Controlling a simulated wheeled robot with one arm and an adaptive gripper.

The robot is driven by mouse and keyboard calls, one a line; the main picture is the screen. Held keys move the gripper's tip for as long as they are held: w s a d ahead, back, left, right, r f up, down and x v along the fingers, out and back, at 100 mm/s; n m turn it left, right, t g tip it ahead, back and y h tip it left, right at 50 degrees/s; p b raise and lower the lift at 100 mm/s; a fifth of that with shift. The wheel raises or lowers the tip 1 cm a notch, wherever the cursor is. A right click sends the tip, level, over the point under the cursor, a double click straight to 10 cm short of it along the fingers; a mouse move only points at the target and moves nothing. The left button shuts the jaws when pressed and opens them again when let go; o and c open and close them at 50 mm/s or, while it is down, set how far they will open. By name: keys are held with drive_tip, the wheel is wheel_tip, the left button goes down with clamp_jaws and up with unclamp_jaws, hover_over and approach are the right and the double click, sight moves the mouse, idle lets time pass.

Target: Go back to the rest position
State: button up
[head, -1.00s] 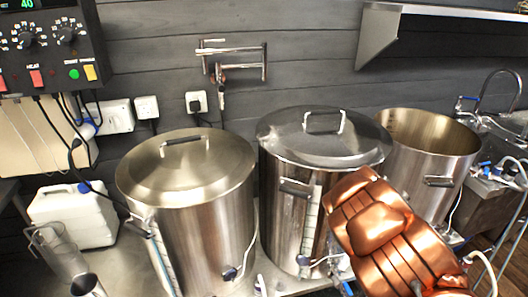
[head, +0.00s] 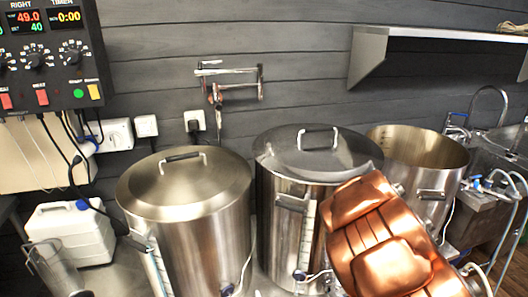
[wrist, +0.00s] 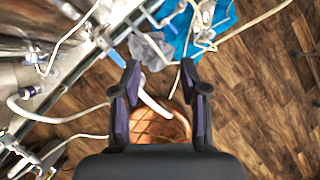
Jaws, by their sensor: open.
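My gripper (wrist: 160,70) shows in the wrist view with its two dark fingers apart and nothing between them. It hangs above the wooden floor, beside the metal bench frame. In the head view my copper-coloured arm (head: 385,240) crosses the lower right, in front of the middle kettle. The gripper itself is out of sight in that view.
Two lidded steel kettles (head: 185,205) (head: 285,160) and an open kettle (head: 410,150) stand along the wall. A control panel (head: 45,70) hangs at left above a white canister (head: 70,235). A shelf (head: 440,33) juts out at upper right. Hoses and a blue item (wrist: 205,25) lie near the gripper; wooden floor (wrist: 250,100) is clear at right.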

drive_tip(key=d+r+m+t+h, duration=0.1)
drive_tip(key=d+r+m+h, duration=0.25)
drive_tip(key=r+m, duration=0.65)
drive_tip(key=s+d+r+m+g, duration=0.1)
drive_tip(key=s+r+m+g, duration=0.1)
drive_tip(key=s+r+m, duration=0.7)
drive_tip(key=s+a+f+m+g+y, duration=0.2)
drive_tip(key=s+a+m+g+y, duration=0.3)
drive_tip(key=s+a+m, duration=0.7)
drive_tip(key=s+a+y, duration=0.2)
drive_tip(key=s+a, duration=0.9)
drive_tip(key=s, duration=0.2)
drive_tip(key=shift+s+m, duration=0.25)
drive_tip(key=shift+m, duration=0.05)
drive_tip(key=shift+a, duration=0.1)
